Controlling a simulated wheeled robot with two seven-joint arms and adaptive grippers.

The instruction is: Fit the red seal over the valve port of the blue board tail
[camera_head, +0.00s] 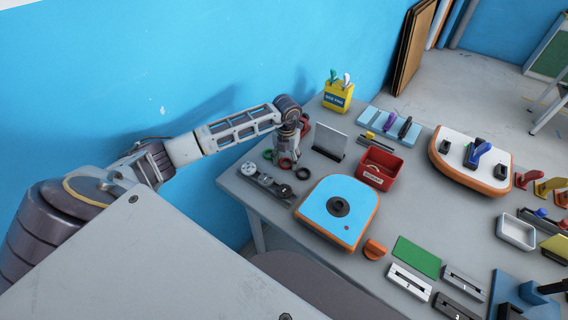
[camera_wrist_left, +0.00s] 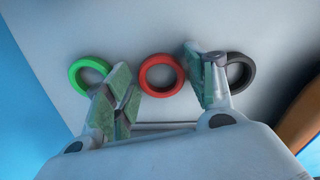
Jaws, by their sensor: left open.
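The blue board tail (camera_head: 322,205), with an orange edge, lies on the table, its dark round valve port (camera_head: 339,207) facing up and bare. The red seal is a ring (camera_wrist_left: 144,76) lying flat on the table; it also shows in the head view (camera_head: 286,166). My left gripper (camera_wrist_left: 166,88) is open and points down over the red seal. In the wrist view its fingers stand on either side of the ring, apart from it. In the head view the gripper (camera_head: 286,156) hangs at the table's far left. My right gripper is not in view.
A green ring (camera_wrist_left: 73,76) and a black ring (camera_wrist_left: 248,76) flank the red one. A grey fitting strip (camera_head: 265,184) lies in front, and an upright grey plate (camera_head: 328,140) stands to the right. A red bin (camera_head: 374,178) and a white-topped board piece (camera_head: 452,148) lie farther right.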

